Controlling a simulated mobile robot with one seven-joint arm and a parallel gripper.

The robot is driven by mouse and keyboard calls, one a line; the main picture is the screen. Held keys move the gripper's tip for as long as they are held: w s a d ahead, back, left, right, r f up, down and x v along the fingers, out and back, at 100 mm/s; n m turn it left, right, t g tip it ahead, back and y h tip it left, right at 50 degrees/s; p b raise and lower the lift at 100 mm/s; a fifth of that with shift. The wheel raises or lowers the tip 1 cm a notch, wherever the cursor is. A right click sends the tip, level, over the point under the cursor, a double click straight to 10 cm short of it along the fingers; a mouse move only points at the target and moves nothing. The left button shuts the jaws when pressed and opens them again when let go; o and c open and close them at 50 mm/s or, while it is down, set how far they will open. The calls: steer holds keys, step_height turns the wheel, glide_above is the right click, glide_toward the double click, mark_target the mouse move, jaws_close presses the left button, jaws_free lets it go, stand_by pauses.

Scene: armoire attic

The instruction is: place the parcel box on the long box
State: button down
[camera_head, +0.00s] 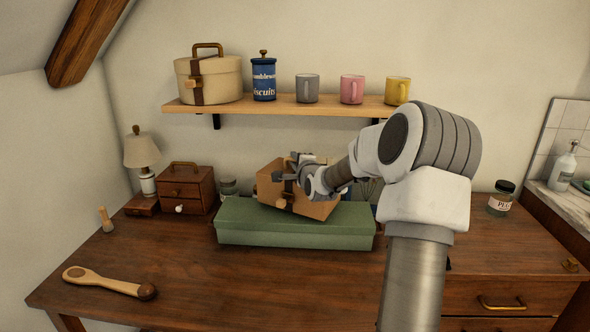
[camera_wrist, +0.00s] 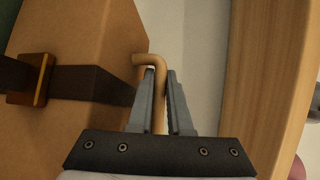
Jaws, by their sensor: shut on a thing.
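The parcel box (camera_head: 316,208), tan cardboard with a dark strap and buckle, is over the middle of the long green box (camera_head: 290,239) and looks tilted. I cannot tell whether its lower edge touches the lid. My gripper (camera_head: 291,172) is at its upper part. In the wrist view the parcel box (camera_wrist: 75,50) fills the left side, and my gripper (camera_wrist: 161,75) is shut on its thin tan bent handle (camera_wrist: 158,64). The long box lies on the wooden desk. My arm hides part of the area behind the parcel box.
A shelf (camera_head: 285,104) with a round case, blue tin and several mugs is above. A small drawer chest (camera_head: 187,188), lamp (camera_head: 142,160) and glass jar (camera_head: 228,185) stand left. A wooden spoon-like tool (camera_head: 105,281) lies front left. The front middle of the desk is clear.

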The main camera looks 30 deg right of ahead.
steer(key=shift+f, duration=0.8)
steer(key=c, duration=1.3)
jaws_free()
steer(key=shift+f, duration=0.25)
steer(key=o, duration=0.5)
steer(key=shift+c, duration=0.2)
steer(key=shift+r, duration=0.1)
steer(key=shift+r, duration=0.2)
steer(key=p+v, duration=0.2)
steer(key=v, duration=1)
